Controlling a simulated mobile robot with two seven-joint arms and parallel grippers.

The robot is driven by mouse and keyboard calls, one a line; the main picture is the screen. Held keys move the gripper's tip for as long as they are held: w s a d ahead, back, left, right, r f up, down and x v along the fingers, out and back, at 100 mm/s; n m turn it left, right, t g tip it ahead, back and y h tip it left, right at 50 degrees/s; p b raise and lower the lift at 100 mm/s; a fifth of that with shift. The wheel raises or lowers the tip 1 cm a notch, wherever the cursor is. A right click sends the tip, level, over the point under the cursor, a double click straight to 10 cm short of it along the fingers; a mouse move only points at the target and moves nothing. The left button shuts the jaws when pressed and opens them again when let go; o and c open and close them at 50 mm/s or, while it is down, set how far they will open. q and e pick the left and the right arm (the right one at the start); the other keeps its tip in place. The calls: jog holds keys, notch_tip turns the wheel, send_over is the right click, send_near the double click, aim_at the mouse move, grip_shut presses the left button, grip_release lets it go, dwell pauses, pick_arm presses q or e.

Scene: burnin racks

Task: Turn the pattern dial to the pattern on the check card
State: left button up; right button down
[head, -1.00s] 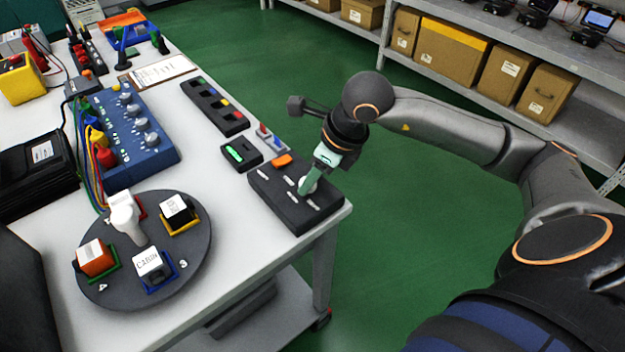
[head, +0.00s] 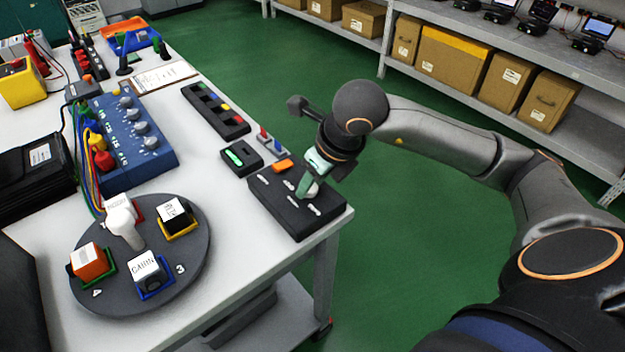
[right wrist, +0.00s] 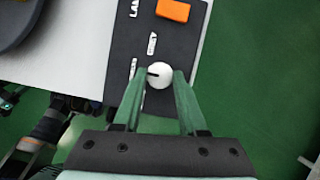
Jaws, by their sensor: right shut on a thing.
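The pattern dial is a round white knob (head: 312,190) with a dark pointer mark, on a black box (head: 285,215) with white labels around it at the table's right corner. In the right wrist view the dial (right wrist: 159,75) sits between the fingertips, its dark mark toward the left. My right gripper (right wrist: 160,78) has green fingers and is shut on the dial; in the head view the fingers partly hide it. The labels are too small to read. I cannot tell for sure which thing is the check card; a clipboard with a printed sheet (head: 163,77) lies farther back. My left gripper is out of view.
An orange button (head: 283,165) sits on the same box. A small black unit with a green bar (head: 241,156) and a strip of coloured buttons (head: 216,110) lie behind. A round turntable (head: 95,275) with several blocks stands at front left. Green floor is clear to the right.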

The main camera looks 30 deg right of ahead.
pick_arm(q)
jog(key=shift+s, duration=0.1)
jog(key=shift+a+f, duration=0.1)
pick_arm(e)
jog(key=shift+c, duration=2.3)
grip_release()
pick_arm(q)
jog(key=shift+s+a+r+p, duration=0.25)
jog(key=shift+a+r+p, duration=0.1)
jog(key=shift+p, duration=0.55)
pick_arm(e)
jog(key=v, duration=1.2)
jog(key=shift+r, duration=0.25)
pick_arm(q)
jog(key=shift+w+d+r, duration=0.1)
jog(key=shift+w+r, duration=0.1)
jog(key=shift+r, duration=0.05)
pick_arm(e)
jog(key=shift+s, duration=0.1)
